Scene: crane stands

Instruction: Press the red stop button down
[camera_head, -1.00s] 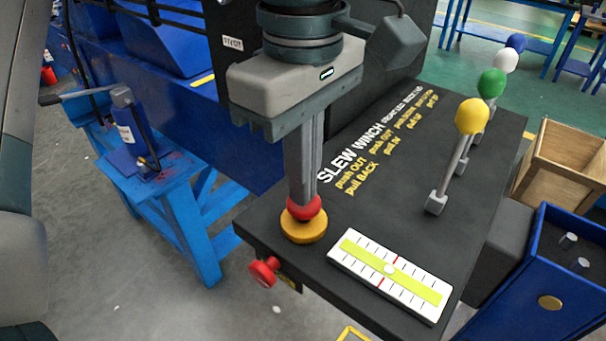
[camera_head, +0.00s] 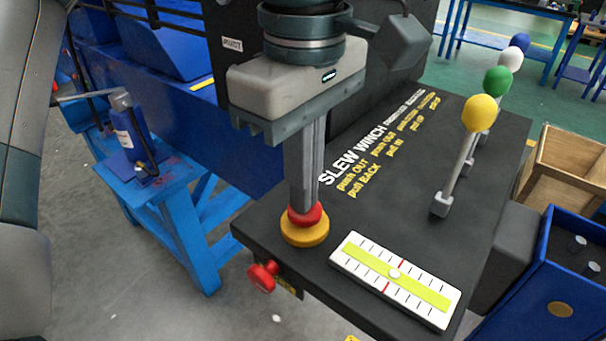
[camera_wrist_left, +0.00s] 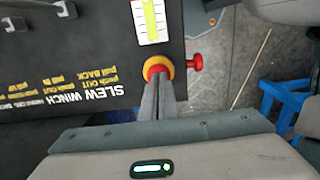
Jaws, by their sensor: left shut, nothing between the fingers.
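The red stop button (camera_head: 305,216) sits on a round yellow base (camera_head: 304,236) at the near left corner of the black control panel (camera_head: 400,215). My left gripper (camera_head: 304,203) points straight down with its fingers shut and empty. Its fingertips are at the top of the red button and appear to touch it, hiding part of it. In the left wrist view the fingertips (camera_wrist_left: 157,80) overlap the red button (camera_wrist_left: 155,71), with the yellow base around it. My right gripper is not in view.
Levers with yellow (camera_head: 479,113), green (camera_head: 497,80), white and blue knobs stand along the panel's right side. A white gauge (camera_head: 394,279) lies right of the button. A red knob (camera_head: 263,276) sticks out of the panel's front. A blue stand (camera_head: 180,215) is at left.

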